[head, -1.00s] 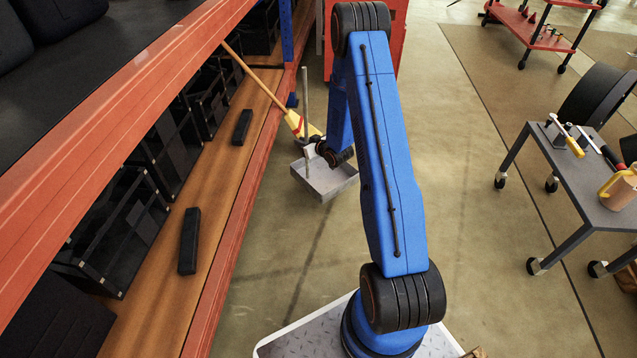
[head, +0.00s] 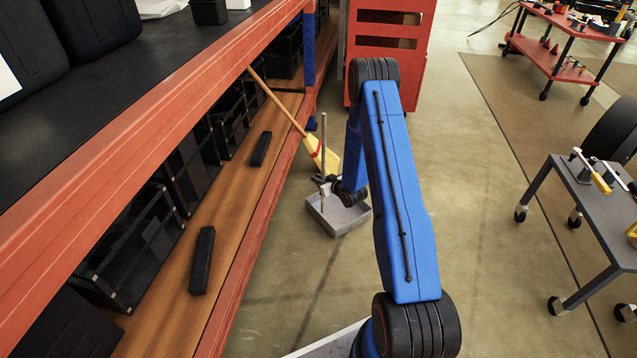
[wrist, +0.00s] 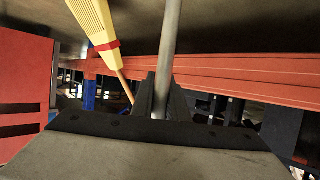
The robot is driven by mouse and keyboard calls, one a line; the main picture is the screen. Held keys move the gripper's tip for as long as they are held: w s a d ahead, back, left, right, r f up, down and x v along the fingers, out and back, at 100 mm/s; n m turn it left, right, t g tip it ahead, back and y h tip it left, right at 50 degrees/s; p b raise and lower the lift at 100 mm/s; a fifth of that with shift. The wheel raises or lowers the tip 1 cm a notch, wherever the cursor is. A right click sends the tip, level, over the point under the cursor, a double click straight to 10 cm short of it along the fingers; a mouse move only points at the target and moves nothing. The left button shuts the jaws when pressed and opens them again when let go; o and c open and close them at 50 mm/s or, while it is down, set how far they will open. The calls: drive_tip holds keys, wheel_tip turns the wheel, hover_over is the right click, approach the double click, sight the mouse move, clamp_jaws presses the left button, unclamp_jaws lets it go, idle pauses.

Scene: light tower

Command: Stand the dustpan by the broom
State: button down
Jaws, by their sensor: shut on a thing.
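The grey dustpan (head: 345,216) with its upright grey handle is on or just above the floor beside the orange shelf; I cannot tell whether it touches the floor. Its handle (wrist: 170,40) runs up between the fingers in the wrist view. My gripper (head: 325,181) is shut on that handle, low near the pan; my arm hides part of it. The broom (head: 325,155) has yellow bristles with a red band and leans with its wooden stick against the shelf, just behind the dustpan. It also shows in the wrist view (wrist: 95,22), left of the handle.
An orange-edged shelf (head: 190,95) with black crates runs along the left. A red cabinet (head: 388,50) stands behind. A grey wheeled table (head: 590,205) with tools is at right, a red cart (head: 555,45) at back right. The middle floor is clear.

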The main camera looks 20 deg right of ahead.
drive_tip(key=shift+f, duration=0.8)
drive_tip(key=c, duration=1.7)
unclamp_jaws()
drive_tip(key=shift+c, duration=0.2)
